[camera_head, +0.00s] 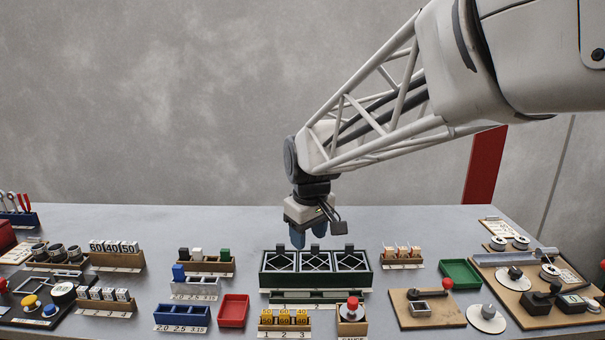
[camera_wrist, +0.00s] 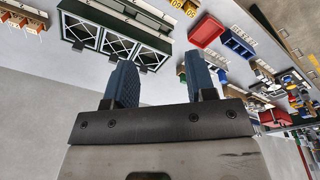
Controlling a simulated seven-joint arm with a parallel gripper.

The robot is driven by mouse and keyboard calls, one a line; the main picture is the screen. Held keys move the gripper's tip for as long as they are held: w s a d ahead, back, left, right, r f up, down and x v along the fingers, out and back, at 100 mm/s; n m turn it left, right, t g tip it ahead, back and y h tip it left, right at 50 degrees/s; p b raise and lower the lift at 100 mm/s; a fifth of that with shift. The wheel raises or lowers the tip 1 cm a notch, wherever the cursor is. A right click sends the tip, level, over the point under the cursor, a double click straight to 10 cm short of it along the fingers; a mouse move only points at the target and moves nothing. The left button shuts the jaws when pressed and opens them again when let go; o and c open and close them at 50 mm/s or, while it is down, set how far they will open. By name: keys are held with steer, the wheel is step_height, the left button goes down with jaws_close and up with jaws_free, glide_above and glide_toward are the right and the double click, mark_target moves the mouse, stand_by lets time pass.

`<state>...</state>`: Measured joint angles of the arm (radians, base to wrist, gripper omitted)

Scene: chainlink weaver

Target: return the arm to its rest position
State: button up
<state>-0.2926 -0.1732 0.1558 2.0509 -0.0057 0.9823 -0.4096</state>
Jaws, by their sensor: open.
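My gripper (camera_head: 308,236) hangs from the arm above the table, over the back edge of a dark green rack with several bays (camera_head: 316,268). Its two blue fingers point down. In the wrist view the fingers (camera_wrist: 162,88) stand apart with only bare grey tabletop seen between them, so it is open and empty. The rack also shows in the wrist view (camera_wrist: 116,33), upper left of the fingers. From these frames I cannot tell the exact height of the fingers above the rack.
A red tray (camera_head: 233,311) and a blue bin (camera_head: 182,316) stand front left of the rack. A green tray (camera_head: 461,273) and a wooden board with a red-knobbed lever (camera_head: 428,308) are at right. A red-knobbed gauge block (camera_head: 352,312) stands in front. The table behind is clear.

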steer(key=s+d+f+m, duration=0.1)
steer(key=s+d+m, duration=0.1)
steer(key=s+d, duration=0.3)
steer(key=s+d+f+m, duration=0.2)
steer(key=s+d, duration=0.4)
steer(key=s, duration=0.7)
steer(key=s+d+f+m+t, duration=0.1)
steer(key=s+d+m, duration=0.3)
steer(key=s+d, duration=0.2)
steer(key=s, duration=0.2)
steer(key=shift+s+d+f, duration=0.15)
steer(key=shift+s+f, duration=0.15)
steer(key=shift+s, duration=0.1)
